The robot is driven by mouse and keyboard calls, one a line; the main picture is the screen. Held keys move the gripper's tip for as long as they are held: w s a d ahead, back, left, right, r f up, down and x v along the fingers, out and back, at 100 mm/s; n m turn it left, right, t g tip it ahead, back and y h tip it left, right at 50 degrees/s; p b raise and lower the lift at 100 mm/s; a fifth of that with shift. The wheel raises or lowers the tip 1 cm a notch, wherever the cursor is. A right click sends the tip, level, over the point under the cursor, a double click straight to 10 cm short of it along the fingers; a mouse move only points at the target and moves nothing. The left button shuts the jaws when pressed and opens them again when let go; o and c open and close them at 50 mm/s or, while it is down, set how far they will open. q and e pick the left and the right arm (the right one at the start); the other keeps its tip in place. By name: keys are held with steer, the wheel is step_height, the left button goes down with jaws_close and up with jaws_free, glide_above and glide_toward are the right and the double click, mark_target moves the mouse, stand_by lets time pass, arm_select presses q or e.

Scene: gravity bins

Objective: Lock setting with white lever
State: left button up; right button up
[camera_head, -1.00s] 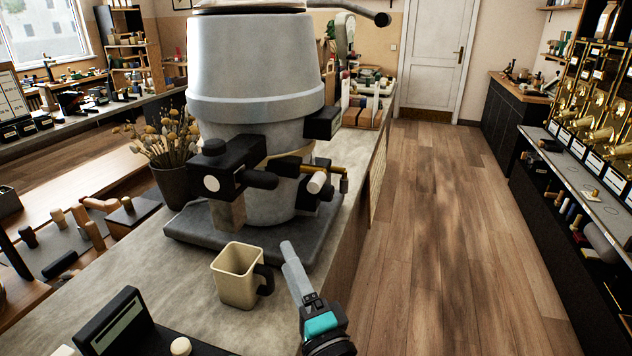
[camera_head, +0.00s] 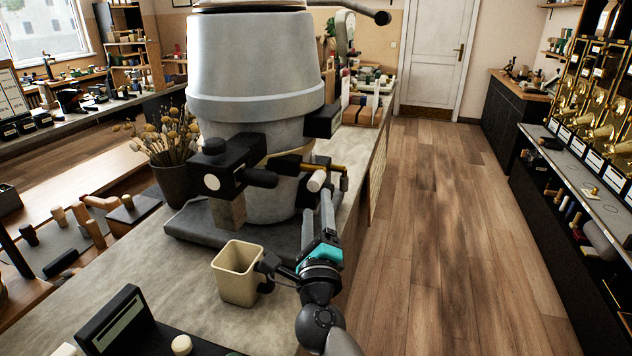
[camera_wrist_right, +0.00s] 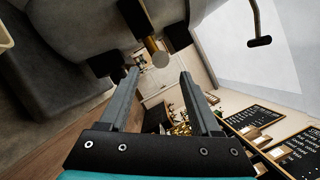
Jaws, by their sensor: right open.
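The white lever (camera_head: 317,180) is a short pale cylinder on a brass rod at the right front of the large grey machine (camera_head: 255,70). My left gripper is not in view.
A black knob (camera_head: 262,179) and valve block project left of the lever. Open floor (camera_head: 440,220) lies to the right.

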mark_target(316, 189)
steer(key=b+x, duration=0.1)
steer(key=x, duration=0.7)
steer(key=shift+w, duration=0.15)
jaws_close()
stand_by(0.4)
stand_by(0.9)
